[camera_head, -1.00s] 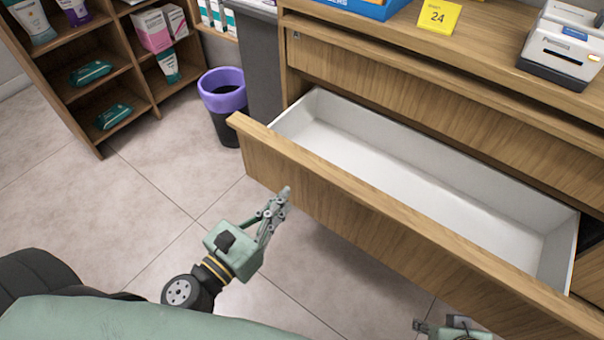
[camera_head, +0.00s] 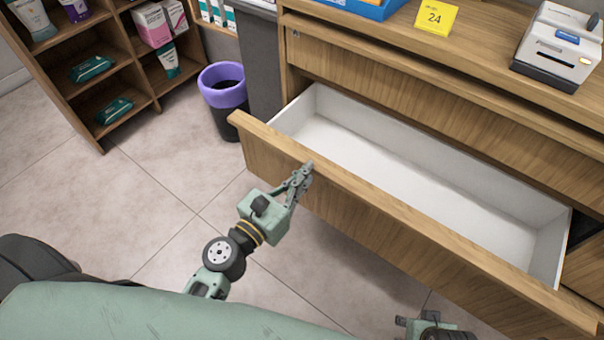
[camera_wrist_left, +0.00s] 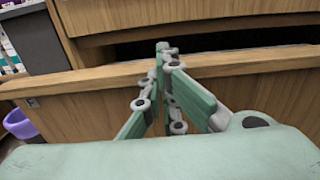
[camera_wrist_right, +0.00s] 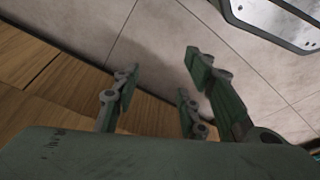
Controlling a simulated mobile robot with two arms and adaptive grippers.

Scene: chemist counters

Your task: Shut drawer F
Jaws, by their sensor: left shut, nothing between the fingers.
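The open drawer (camera_head: 400,222) has a wooden front and an empty white inside; it stands far out from the counter. No letter shows on it. My left gripper (camera_head: 308,168) is shut and empty, its tips at the upper part of the drawer front; I cannot tell whether they touch. In the left wrist view the shut fingertips (camera_wrist_left: 163,46) overlap the top edge of the front (camera_wrist_left: 85,76). My right gripper (camera_head: 425,325) is low by the front's lower right, mostly cut off by the frame edge. In the right wrist view its fingers (camera_wrist_right: 160,80) are apart and empty.
The counter top (camera_head: 490,52) holds a yellow 24 sign (camera_head: 436,17) and a white card machine (camera_head: 558,45). A purple-rimmed bin (camera_head: 222,98) stands left of the drawer. An open shelf (camera_head: 100,75) is further left. The floor before the drawer is clear.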

